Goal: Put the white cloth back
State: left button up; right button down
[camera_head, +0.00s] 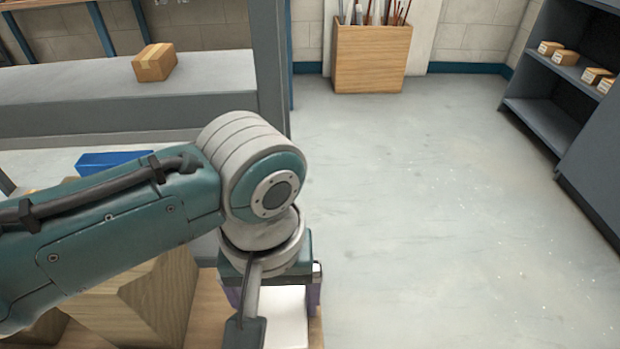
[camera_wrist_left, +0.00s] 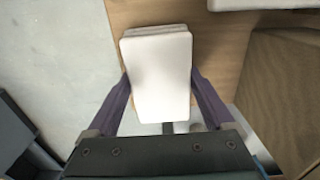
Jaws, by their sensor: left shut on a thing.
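The white cloth (camera_wrist_left: 158,60) is a folded, flat, rounded block in the middle of the left wrist view. My left gripper (camera_wrist_left: 160,92) is shut on it, with one purple finger against each side. In the head view my left gripper (camera_head: 272,292) points down at the bottom centre, and part of the white cloth (camera_head: 288,322) shows below it. The cloth is over the wooden top (camera_wrist_left: 207,18); I cannot tell whether it touches it. My right gripper is not in view.
A wooden block-like object (camera_head: 150,300) stands left of the gripper, partly behind my arm. Another white item (camera_wrist_left: 262,4) lies at the wrist view's top edge. A blue box (camera_head: 108,160) is behind my arm. Open floor (camera_head: 440,210) is to the right.

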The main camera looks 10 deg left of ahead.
aim_at(277, 302)
pick_arm(q)
jog(key=shift+f, duration=0.15)
jog(key=o, duration=0.9)
notch_tip(277, 302, up, 12)
jog(key=p, duration=0.4)
jog(key=shift+r+p, duration=0.2)
jog(key=shift+p, duration=0.1)
